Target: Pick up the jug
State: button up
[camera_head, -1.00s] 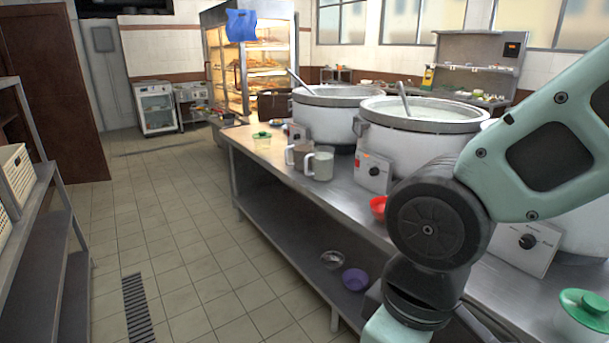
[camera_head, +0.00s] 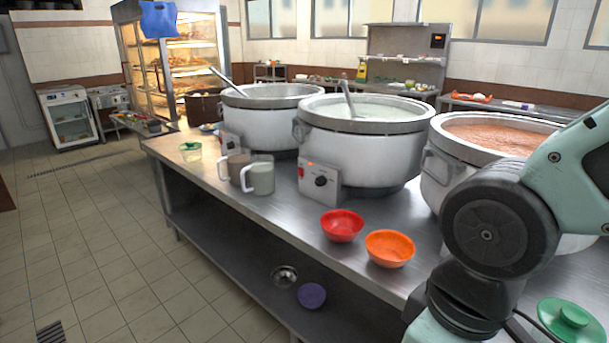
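Two handled, jug-like vessels stand upright, close together, near the front edge of the steel counter. One is pale grey-green (camera_head: 258,178) with its handle to the left. The other is brownish grey (camera_head: 236,170), just behind it to the left, its handle also to the left. I cannot tell which one the task calls the jug. My arm's links fill the right side, well to the right of both vessels. My gripper is out of view.
The steel counter (camera_head: 290,228) holds several large white pots (camera_head: 362,160), a red bowl (camera_head: 342,226), an orange bowl (camera_head: 390,248) and a small green-lidded tub (camera_head: 190,151). A green lid (camera_head: 570,320) is at lower right. The tiled floor (camera_head: 90,240) at left is clear.

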aim_at(260, 169)
jog(key=i+j+z, duration=0.15)
jog(key=j+z, duration=0.15)
jog(key=i+j+z, duration=0.1)
jog(key=j+z, duration=0.2)
jog(key=i+j+z, duration=0.1)
jog(key=j+z, duration=0.25)
jog(key=i+j+z, duration=0.25)
jog(key=j, duration=1.1)
jog(key=k+j+z, duration=0.1)
jog(key=j+z, duration=0.15)
jog(key=j, duration=2.75)
